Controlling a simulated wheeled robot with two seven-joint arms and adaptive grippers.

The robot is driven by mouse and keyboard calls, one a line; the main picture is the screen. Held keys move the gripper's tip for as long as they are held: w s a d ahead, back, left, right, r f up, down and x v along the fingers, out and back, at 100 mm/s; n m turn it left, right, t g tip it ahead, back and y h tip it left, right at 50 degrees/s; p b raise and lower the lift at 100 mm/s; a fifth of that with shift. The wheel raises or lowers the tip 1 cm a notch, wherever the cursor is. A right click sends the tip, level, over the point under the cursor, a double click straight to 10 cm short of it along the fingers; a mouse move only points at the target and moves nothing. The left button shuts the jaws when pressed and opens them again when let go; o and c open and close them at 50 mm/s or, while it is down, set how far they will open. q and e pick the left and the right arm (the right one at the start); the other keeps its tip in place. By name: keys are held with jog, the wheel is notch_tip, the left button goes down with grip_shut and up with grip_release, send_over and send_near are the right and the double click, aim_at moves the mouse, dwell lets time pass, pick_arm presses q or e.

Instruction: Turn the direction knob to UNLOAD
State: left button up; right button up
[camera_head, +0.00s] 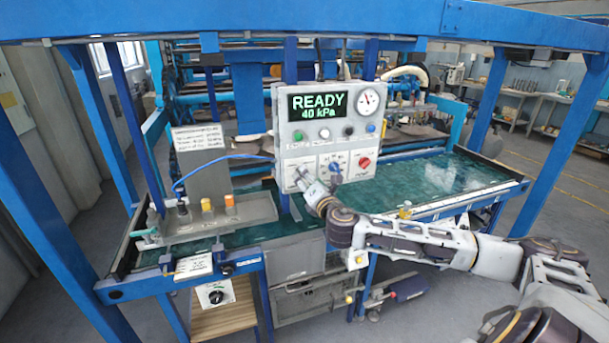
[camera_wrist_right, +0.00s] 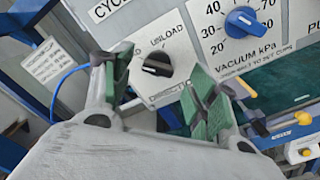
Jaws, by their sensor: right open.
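The black direction knob (camera_wrist_right: 157,64) sits on a white plate of the grey control panel (camera_head: 284,136). In the right wrist view the word UNLOAD shows above the knob and part of DIRECTION below it. The knob carries a white mark; its exact setting is hard to tell. My right gripper (camera_wrist_right: 163,88) is open, with its green finger pads on either side of the knob and apart from it. In the head view my right gripper (camera_head: 303,178) is in front of the panel's lower left and hides the knob. My left gripper is out of view.
A blue vacuum knob (camera_wrist_right: 243,21) is just right of the direction knob, and a red knob (camera_head: 364,162) is farther right. The display (camera_head: 317,106) reads READY, 40 kPa. A blue hose (camera_head: 215,158) runs left of the panel. A green wet table (camera_head: 440,176) extends right.

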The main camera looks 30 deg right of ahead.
jog(key=shift+p+x, duration=0.3)
jog(key=shift+x, duration=1.65)
jog(key=shift+a, duration=0.1)
jog(key=shift+c, duration=0.4)
jog(key=c, duration=0.9)
